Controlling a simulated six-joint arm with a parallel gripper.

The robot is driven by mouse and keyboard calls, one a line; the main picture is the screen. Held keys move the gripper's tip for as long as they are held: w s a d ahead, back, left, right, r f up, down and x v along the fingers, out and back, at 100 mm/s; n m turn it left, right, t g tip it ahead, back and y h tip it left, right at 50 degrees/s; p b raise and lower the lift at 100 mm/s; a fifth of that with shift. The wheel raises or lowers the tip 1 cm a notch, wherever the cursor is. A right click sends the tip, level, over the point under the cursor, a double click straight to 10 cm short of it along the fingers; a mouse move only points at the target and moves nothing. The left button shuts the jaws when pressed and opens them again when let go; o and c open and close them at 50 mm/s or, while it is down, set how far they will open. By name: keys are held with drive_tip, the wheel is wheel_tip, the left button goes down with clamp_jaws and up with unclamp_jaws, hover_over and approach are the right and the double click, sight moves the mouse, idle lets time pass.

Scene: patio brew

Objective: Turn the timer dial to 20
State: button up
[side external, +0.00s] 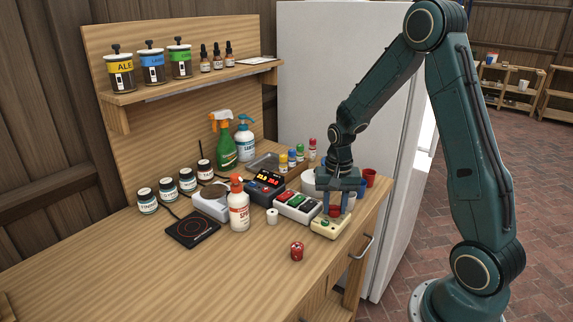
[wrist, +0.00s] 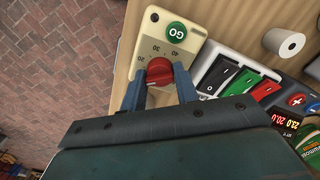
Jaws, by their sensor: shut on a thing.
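The timer is a cream box (wrist: 165,40) with a green GO button (wrist: 176,31) and a red dial (wrist: 158,71). In the side external view my gripper (side external: 337,196) points straight down over the timer (side external: 325,228) near the bench's right edge.
A switch box (side external: 297,206) with black, green and red rockers stands close beside the timer. A display unit (side external: 265,186), a white roll (side external: 272,216) and a red tomato-like timer (side external: 297,251) are near. The front of the bench (side external: 190,285) is clear.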

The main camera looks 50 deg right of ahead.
drive_tip(key=m, duration=0.4)
drive_tip(key=shift+m, duration=2.3)
drive_tip(key=o, duration=0.7)
drive_tip(key=shift+r, duration=0.1)
wheel_tip(320, 180, up, 14)
